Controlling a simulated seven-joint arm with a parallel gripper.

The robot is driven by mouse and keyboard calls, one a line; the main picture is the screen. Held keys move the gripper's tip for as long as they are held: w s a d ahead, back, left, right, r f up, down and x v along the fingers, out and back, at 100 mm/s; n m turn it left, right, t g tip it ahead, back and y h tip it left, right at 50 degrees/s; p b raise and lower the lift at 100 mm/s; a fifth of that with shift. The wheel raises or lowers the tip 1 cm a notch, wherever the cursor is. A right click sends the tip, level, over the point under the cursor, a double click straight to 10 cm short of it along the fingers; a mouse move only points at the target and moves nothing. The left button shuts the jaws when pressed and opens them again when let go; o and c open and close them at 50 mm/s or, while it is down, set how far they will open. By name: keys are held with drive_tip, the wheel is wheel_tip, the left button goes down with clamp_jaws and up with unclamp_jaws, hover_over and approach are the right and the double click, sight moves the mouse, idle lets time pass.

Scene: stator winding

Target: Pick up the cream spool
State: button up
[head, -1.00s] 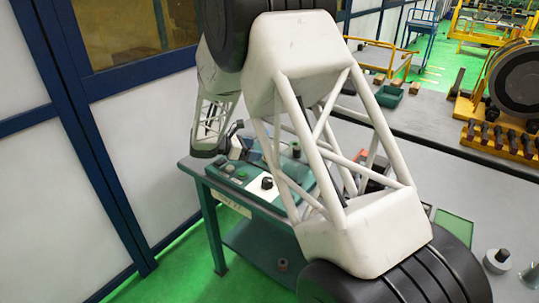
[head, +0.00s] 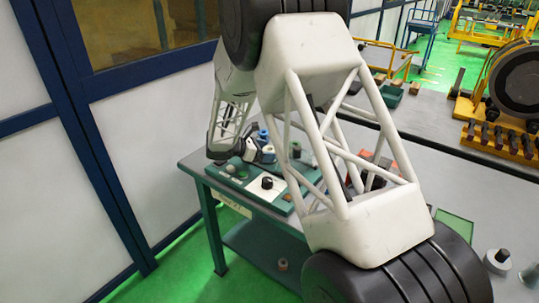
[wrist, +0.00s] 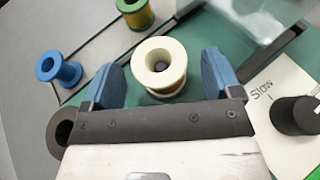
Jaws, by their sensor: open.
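The cream spool (wrist: 159,65) stands on the green surface in the wrist view, its round top flange and centre hole facing the camera. My gripper (wrist: 161,61) is open, with one blue finger to the left of the spool and one to the right. The spool shows between the fingers with a gap on each side, and nothing is held. The spool's lower part is mostly hidden under its flange.
In the wrist view a blue spool (wrist: 58,68) is at the left and a green spool (wrist: 135,12) at the top. A dark ring (wrist: 62,129) lies left of my gripper. A black knob (wrist: 296,116) on a white "Slow" plate is at the right. A clear panel (wrist: 240,25) is behind.

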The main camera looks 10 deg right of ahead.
drive_tip(key=shift+w+d+f, duration=0.15)
drive_tip(key=shift+d+f, duration=0.15)
drive_tip(key=shift+d, duration=0.35)
drive_tip(key=c, duration=1)
drive_tip(key=shift+r, duration=0.1)
drive_tip(key=shift+r, duration=4.9)
drive_tip(key=shift+d, duration=0.15)
